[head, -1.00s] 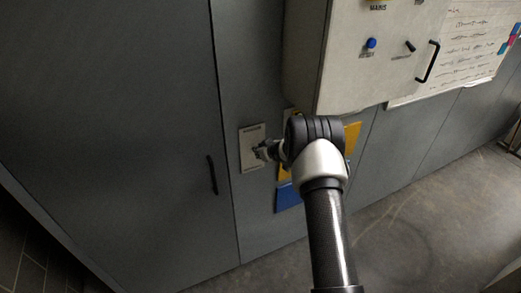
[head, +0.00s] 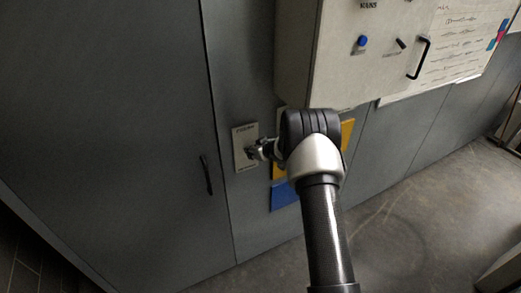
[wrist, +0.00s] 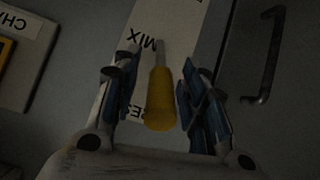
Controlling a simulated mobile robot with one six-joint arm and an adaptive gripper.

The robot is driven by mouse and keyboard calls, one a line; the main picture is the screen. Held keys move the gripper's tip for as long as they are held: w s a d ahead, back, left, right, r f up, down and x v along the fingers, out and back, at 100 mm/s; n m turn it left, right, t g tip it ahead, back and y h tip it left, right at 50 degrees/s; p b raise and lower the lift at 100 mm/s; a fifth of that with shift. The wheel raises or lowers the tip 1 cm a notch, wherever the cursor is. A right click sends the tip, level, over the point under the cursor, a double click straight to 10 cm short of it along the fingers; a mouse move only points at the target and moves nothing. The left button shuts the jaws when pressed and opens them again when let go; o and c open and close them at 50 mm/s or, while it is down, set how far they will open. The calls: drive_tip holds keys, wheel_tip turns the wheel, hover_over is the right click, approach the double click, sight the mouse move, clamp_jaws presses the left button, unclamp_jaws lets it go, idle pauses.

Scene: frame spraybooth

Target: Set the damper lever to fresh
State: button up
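The damper lever (wrist: 160,98) has a yellow grip and a grey stem. It stands out from a pale label plate (head: 243,136). In the wrist view, the word MIX shows upside down beside the stem, and part of another word is cut off lower down, behind the lever grip. My gripper (wrist: 157,70) is open, with one finger on each side of the lever and gaps between. In the head view my gripper (head: 254,151) is at the plate and hides the lever.
A grey control box (head: 345,85) with a blue button (head: 362,41) overhangs to the right of my arm. A black door handle (head: 206,174) is on the left. Yellow and blue panels (head: 285,194) sit partly behind my wrist. Floor on the right is clear.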

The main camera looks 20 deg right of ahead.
drive_tip(key=v, duration=1)
drive_tip(key=shift+s+r, duration=0.2)
drive_tip(key=shift+s, duration=0.05)
drive_tip(key=s+a+r+m+g+h+b, duration=0.1)
drive_tip(key=s+a+r+h+b, duration=0.2)
drive_tip(key=s+b, duration=0.35)
drive_tip(key=s+a+r+m+g+h+b, duration=0.1)
drive_tip(key=s+a+r+b, duration=0.25)
drive_tip(key=s+b, duration=0.3)
drive_tip(key=s+a+f+g+y+b, duration=0.1)
drive_tip(key=s+a+f+b, duration=0.2)
drive_tip(key=s, duration=0.6)
drive_tip(key=s+a+f+g+y+b, duration=0.1)
drive_tip(key=s+a+f+b, duration=0.2)
drive_tip(key=s+a, duration=0.3)
drive_tip(key=s+a+f+g+y+b, duration=0.1)
drive_tip(key=s+a+f+b, duration=0.3)
drive_tip(key=s, duration=1)
drive_tip(key=shift+a+m+g+b, duration=0.25)
drive_tip(key=shift+m+g+b, duration=0.15)
drive_tip(key=shift+g+b, duration=0.15)
